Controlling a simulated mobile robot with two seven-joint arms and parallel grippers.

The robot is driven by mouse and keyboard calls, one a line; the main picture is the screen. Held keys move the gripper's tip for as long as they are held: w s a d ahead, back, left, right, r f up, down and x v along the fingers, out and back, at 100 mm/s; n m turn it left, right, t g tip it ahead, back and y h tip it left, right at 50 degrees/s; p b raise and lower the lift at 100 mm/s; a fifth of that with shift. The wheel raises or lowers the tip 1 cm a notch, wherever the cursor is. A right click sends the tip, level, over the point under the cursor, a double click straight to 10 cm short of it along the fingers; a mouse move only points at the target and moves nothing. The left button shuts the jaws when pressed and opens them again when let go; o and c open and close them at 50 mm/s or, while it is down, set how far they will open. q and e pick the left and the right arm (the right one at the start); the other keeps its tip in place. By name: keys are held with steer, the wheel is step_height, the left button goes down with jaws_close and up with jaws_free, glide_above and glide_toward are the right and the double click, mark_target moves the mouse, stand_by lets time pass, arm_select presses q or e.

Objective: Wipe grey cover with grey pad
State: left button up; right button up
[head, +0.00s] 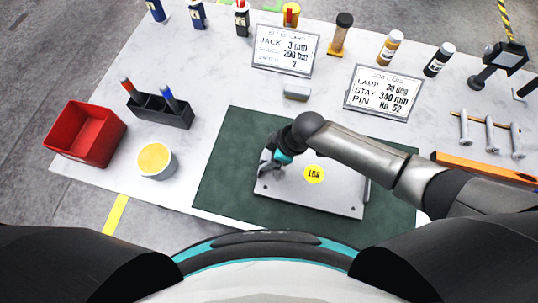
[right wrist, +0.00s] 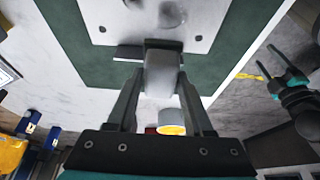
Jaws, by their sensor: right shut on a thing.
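The grey cover (head: 325,198) is a flat plate with holes near its corners and a round yellow label. It lies on the dark green mat (head: 225,180). My right gripper (head: 273,163) is over the cover's left end in the head view. In the right wrist view it is shut on the grey pad (right wrist: 162,75), a small light block with a darker face at its far end. I cannot tell whether the pad touches the cover (right wrist: 140,18). Dark smudges show on the cover. My left gripper (right wrist: 283,82) shows only in the right wrist view, its teal fingers apart and empty.
A grey block (head: 296,90) lies just behind the mat. A red bin (head: 85,133), a white tub (head: 156,160) and a black holder (head: 160,110) stand left. Two sign cards (head: 286,50) (head: 382,92) and several bottles stand behind. An orange bar (head: 485,169) lies right.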

steer(key=shift+r, duration=1.45)
